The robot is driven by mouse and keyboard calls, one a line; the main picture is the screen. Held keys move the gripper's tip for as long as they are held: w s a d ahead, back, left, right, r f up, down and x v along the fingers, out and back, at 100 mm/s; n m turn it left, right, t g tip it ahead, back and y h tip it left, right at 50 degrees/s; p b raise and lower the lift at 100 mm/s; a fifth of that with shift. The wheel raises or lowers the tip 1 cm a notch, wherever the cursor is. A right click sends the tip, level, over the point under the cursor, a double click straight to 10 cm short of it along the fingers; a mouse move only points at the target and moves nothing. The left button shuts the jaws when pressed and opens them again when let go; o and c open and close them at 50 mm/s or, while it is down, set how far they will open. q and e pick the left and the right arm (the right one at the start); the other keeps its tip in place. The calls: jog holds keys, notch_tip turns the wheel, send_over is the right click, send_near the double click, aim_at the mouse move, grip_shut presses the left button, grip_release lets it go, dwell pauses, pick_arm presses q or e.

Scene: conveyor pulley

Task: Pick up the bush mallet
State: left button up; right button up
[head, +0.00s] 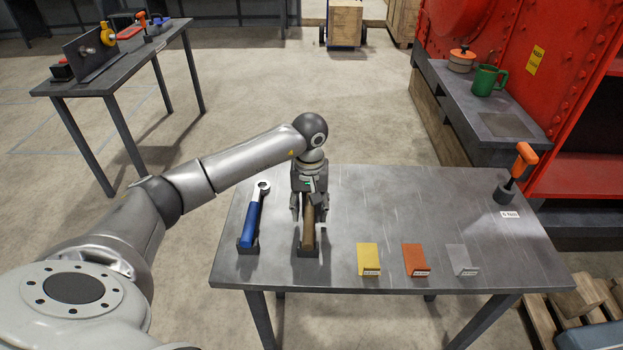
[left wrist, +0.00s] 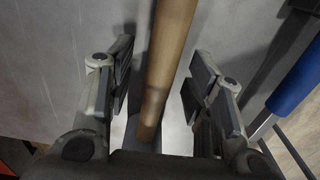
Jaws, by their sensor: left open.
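The bush mallet shows as a brown wooden handle (head: 309,236) in a dark holder (head: 307,252) at the left part of the grey table. The same handle also shows in the left wrist view (left wrist: 166,60). I cannot make out the mallet's head; the gripper hides part of the tool. My left gripper (head: 309,207) is over the handle, pointing down. In the left wrist view its two fingers are open, one on each side of the handle, with a gap on both sides. My right gripper is not in view.
A blue-handled wrench (head: 251,226) stands close to the left of the mallet. Yellow (head: 369,259), orange (head: 414,259) and grey (head: 461,259) blocks stand along the front edge. An orange-handled tool (head: 517,174) stands at the right. The middle back of the table (head: 410,205) is clear.

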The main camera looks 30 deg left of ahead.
pick_arm(q)
jog(key=shift+f, duration=0.85)
jog(key=shift+c, duration=0.5)
grip_shut()
jog(key=shift+r, duration=0.1)
